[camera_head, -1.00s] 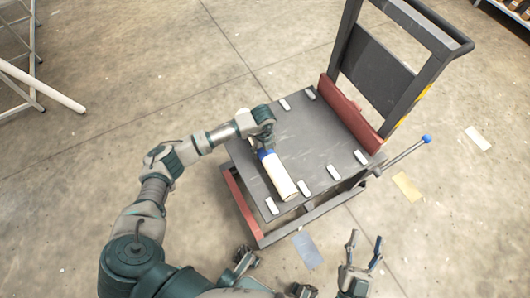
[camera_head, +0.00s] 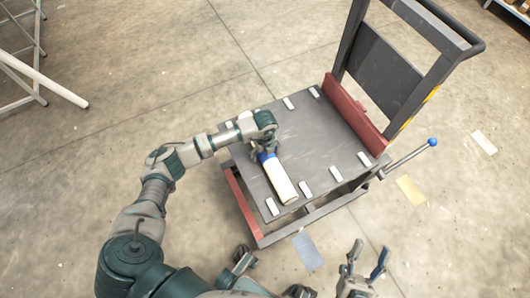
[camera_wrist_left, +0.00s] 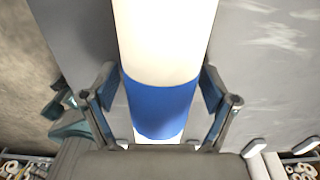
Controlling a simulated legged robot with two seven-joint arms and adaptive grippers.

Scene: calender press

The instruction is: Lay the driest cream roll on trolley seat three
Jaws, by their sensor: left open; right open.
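A cream roll (camera_head: 283,185) with a blue band lies on the dark trolley top (camera_head: 305,140), between white seat markers along its near and far edges. My left gripper (camera_head: 266,150) is over the roll's blue-banded end. In the left wrist view the roll (camera_wrist_left: 165,40) runs between the two fingers, with the blue band (camera_wrist_left: 158,105) between the fingertips. The left fingers (camera_wrist_left: 160,95) stand open, one on each side of the roll. My right gripper (camera_head: 367,262) is open and empty, low in the head view, beyond the trolley's near edge. Seat numbers are not readable.
White markers (camera_head: 307,188) stand along the trolley's near edge, others at its far edge. A red bar (camera_head: 356,115) and upright handle frame (camera_head: 385,70) close the back. A blue-knobbed lever (camera_head: 432,143) sticks out right. Most of the top is bare.

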